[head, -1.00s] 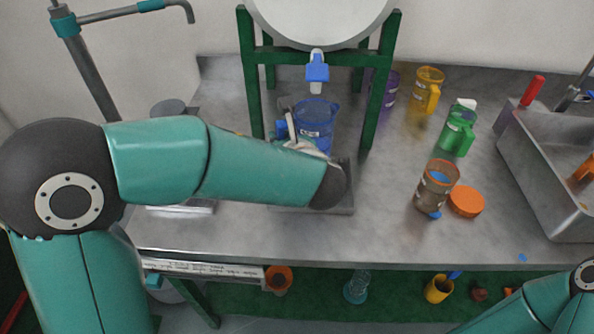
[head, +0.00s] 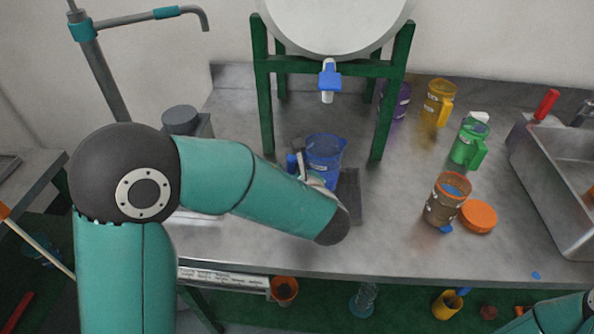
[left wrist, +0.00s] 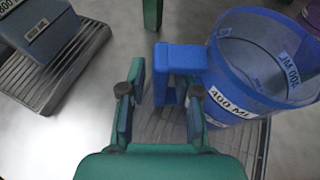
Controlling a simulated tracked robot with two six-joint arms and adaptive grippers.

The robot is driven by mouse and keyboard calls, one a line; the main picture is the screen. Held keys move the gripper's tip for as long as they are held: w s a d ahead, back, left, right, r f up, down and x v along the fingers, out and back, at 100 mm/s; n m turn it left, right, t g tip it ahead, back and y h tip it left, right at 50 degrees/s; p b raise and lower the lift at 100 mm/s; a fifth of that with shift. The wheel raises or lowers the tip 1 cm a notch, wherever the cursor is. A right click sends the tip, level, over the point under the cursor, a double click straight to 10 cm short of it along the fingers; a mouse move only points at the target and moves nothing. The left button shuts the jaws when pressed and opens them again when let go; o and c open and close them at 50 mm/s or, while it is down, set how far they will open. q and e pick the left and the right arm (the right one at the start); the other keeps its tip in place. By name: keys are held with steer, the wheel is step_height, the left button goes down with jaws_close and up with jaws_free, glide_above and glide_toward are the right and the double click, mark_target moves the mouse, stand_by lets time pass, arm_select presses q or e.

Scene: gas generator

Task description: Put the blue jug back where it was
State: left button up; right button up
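The blue jug (head: 323,160) stands upright below and in front of the tap (head: 328,80), over the dark drip tray (head: 351,198). In the left wrist view the jug (left wrist: 262,65) is at the upper right, with its handle (left wrist: 180,58) towards me. My left gripper (left wrist: 163,95) is open, one finger on each side of the handle, with a gap at the left finger. The head view shows this gripper (head: 308,180) partly behind my arm. The grating (left wrist: 250,140) lies under the jug; whether the jug's base touches it is hidden. My right gripper is out of view.
The green stand (head: 378,125) holds a white tank over the jug, its legs close by. A grey device (head: 182,122) is to the left.

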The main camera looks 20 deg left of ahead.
arm_select(q)
steer(key=shift+s+d+r, duration=0.1)
steer(key=v, duration=1.1)
steer(key=shift+s+d+r, duration=0.15)
steer(key=shift+s+d, duration=0.1)
steer(key=shift+s, duration=0.05)
steer(key=shift+s, duration=0.1)
